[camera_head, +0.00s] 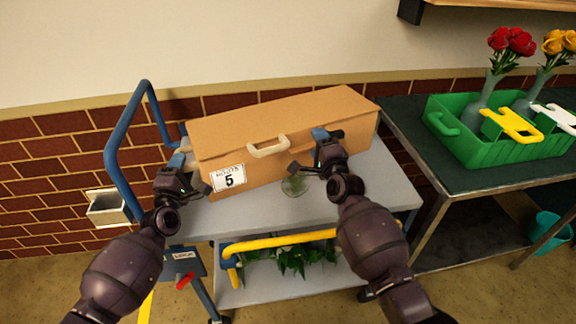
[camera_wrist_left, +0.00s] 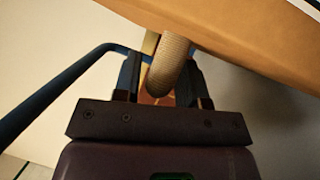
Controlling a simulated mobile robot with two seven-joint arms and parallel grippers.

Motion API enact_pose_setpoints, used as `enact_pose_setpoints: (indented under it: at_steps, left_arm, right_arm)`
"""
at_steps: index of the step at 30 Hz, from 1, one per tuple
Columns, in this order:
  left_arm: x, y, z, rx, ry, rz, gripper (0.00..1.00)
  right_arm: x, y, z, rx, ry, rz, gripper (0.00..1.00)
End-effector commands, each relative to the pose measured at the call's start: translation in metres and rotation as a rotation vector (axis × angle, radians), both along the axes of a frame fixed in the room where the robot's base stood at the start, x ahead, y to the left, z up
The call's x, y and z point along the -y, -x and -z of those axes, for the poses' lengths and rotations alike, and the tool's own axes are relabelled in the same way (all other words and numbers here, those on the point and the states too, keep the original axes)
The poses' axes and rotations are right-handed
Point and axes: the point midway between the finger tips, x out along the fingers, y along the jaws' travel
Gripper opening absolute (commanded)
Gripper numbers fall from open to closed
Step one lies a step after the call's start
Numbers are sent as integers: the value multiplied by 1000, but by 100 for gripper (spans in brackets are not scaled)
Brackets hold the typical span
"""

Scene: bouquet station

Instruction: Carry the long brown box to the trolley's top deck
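The long brown box (camera_head: 290,122) lies lengthwise over the back part of the trolley's grey top deck (camera_head: 385,190). It has a white label with a 5 and a pale front handle (camera_head: 268,147). I cannot tell whether its underside touches the deck. My left gripper (camera_head: 183,155) is at the box's left end.
A round clear object with green inside (camera_head: 295,185) sits on the deck before the box. The trolley has a blue push handle (camera_head: 113,160) and a yellow rail (camera_head: 280,240), with greenery below. A dark table (camera_head: 410,130) at right bears a green crate (camera_head: 490,150) with flower vases.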

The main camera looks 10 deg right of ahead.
Motion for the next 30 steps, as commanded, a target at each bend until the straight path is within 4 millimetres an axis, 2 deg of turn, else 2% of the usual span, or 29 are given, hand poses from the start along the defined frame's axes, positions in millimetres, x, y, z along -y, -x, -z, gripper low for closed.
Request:
enact_pose_setpoints:
  at_steps: [1,2,20,25,30]
  left_arm:
    - [0,0,-1,1,-1,0,46]
    - [0,0,-1,1,-1,0,50]
    - [-2,2,0,2,-1,-2,50]
    - [-6,16,3,1,0,-3,50]
    - [-12,43,8,1,0,-2,50]
  right_arm:
    - [0,-1,-3,5,0,0,53]
    - [0,0,-3,5,1,0,57]
    - [1,0,0,1,7,3,57]
    - [2,0,0,0,7,3,57]
    - [1,0,0,0,7,3,57]
